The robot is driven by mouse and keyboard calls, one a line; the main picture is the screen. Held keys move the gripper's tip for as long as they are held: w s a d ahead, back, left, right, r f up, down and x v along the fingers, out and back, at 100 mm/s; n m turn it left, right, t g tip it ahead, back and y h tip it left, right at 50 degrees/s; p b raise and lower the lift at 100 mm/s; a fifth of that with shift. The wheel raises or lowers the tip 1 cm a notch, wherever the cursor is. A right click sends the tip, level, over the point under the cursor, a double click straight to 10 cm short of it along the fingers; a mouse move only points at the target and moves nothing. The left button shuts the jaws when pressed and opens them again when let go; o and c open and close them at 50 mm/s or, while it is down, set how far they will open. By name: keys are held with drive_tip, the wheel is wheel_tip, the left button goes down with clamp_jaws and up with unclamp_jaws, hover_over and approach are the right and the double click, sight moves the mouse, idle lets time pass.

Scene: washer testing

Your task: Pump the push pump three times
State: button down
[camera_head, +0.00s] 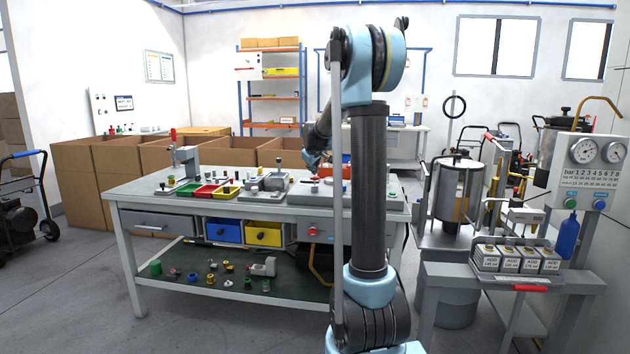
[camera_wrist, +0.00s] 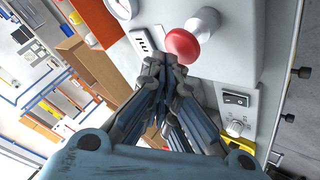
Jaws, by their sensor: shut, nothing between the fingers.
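A red round knob (camera_wrist: 183,46) with a white round part (camera_wrist: 205,22) beside it stands out from a light grey panel (camera_wrist: 237,55) in the wrist view. It looks like the push pump, though I cannot be sure. My gripper (camera_wrist: 172,66) is shut and empty, its fingertips just below the red knob in the picture. I cannot tell whether they touch it. In the head view my gripper (camera_head: 313,160) is small above the back of the workbench, partly behind my arm. The knob is not clear in that view.
The panel carries a black switch (camera_wrist: 236,98), a small dial (camera_wrist: 236,127) and a gauge (camera_wrist: 121,7). The workbench (camera_head: 150,190) holds trays and small parts. Cardboard boxes (camera_head: 118,160) stand behind it. A metal tank (camera_head: 458,190) and a gauge stand (camera_head: 590,165) are at the right.

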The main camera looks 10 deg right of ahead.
sight(313, 177)
wheel_tip(313, 177, up, 6)
idle(0.9)
idle(1.7)
drive_tip(key=shift+f, duration=3.05)
drive_tip(key=shift+f, duration=0.15)
